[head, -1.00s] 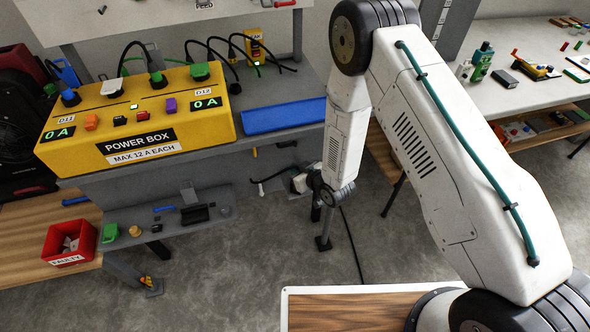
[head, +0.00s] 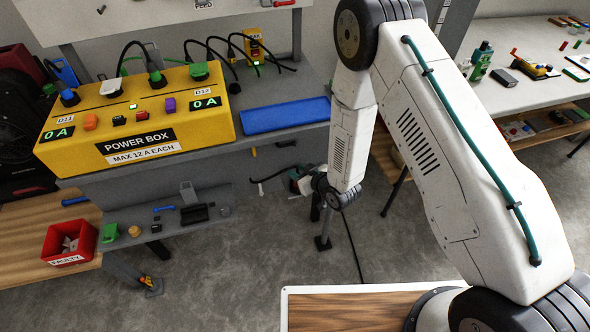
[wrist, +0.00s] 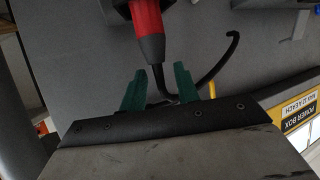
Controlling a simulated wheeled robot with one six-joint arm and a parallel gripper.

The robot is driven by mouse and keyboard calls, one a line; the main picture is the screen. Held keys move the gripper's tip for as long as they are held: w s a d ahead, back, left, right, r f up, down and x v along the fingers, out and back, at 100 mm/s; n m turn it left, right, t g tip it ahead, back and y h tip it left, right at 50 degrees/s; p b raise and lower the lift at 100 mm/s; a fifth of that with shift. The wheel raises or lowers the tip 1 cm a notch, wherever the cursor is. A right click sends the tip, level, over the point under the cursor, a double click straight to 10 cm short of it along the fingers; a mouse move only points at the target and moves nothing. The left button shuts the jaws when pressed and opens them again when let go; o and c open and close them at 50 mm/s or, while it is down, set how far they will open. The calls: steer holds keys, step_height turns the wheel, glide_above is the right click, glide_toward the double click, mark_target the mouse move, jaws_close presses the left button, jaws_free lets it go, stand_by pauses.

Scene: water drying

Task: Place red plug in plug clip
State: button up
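The red plug (wrist: 147,20) is at the top middle of the wrist view, with a black sleeve and a black cord (wrist: 166,80) running from it toward my gripper. My gripper (wrist: 158,84) has two green fingers held apart, just below the plug's sleeve in the picture. The cord passes between or behind them; I cannot tell which. In the head view, my gripper (head: 300,182) is small and partly hidden by my arm, beside the workbench. The red plug cannot be made out there. I cannot identify the plug clip for sure in either view.
A yellow power box (head: 200,130), also in the wrist view (wrist: 299,116), stands on the bench with several plugged cords. A blue tray (head: 285,115) is right of it. A lower shelf (head: 170,235) holds small parts. A red faulty bin (head: 90,238) is at the left.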

steer(key=v, duration=0.9)
steer(key=shift+s, duration=0.25)
